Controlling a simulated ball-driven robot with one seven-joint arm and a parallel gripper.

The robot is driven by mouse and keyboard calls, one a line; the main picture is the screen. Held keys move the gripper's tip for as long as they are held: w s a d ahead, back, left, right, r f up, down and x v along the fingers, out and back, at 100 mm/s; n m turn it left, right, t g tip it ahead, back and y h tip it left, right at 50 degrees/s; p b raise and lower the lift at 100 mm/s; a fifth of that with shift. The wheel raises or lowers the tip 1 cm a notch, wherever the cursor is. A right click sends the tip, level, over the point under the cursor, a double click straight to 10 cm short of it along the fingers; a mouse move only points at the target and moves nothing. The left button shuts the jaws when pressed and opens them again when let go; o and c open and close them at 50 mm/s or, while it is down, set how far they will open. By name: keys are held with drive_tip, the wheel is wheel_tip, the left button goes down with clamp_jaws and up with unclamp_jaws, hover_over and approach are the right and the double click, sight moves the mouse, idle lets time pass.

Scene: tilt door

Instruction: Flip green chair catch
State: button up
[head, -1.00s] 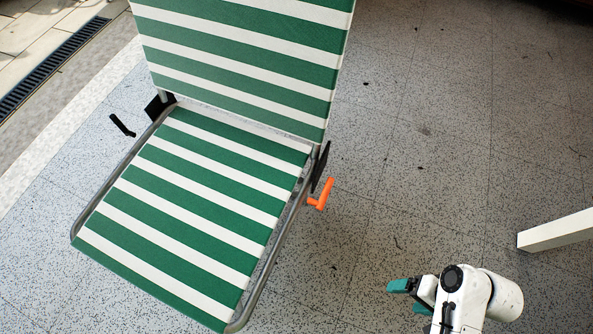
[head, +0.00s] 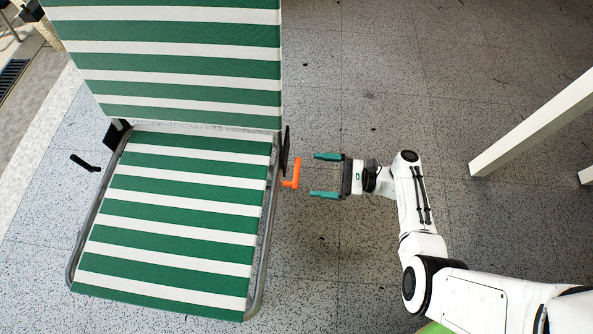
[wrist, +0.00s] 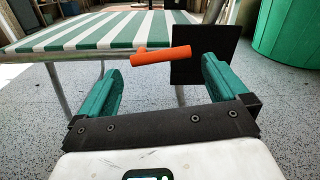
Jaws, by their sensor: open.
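The green and white striped chair (head: 175,200) stands at the left in the head view, its backrest (head: 170,60) raised. The orange catch (head: 294,174) sticks out from the chair's right side, near the hinge between seat and backrest. My gripper (head: 313,174) is open just to the right of the catch, its teal fingers spread and pointing at it. In the wrist view the orange catch (wrist: 161,55) shows between and beyond the fingertips, lying nearly level. A dark plate (wrist: 198,57) is behind it. No contact between fingers and catch is visible.
A black handle (head: 84,163) is on the chair's far left side. A white post (head: 535,130) stands at the right. Speckled floor (head: 370,90) behind my gripper is clear. A green rounded object (wrist: 285,40) shows at the wrist view's upper right.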

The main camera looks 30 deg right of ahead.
sight(297, 172)
drive_tip(key=b+x, duration=0.1)
drive_tip(key=x, duration=0.6)
drive_tip(key=shift+a, duration=0.1)
drive_tip(key=c, duration=1.1)
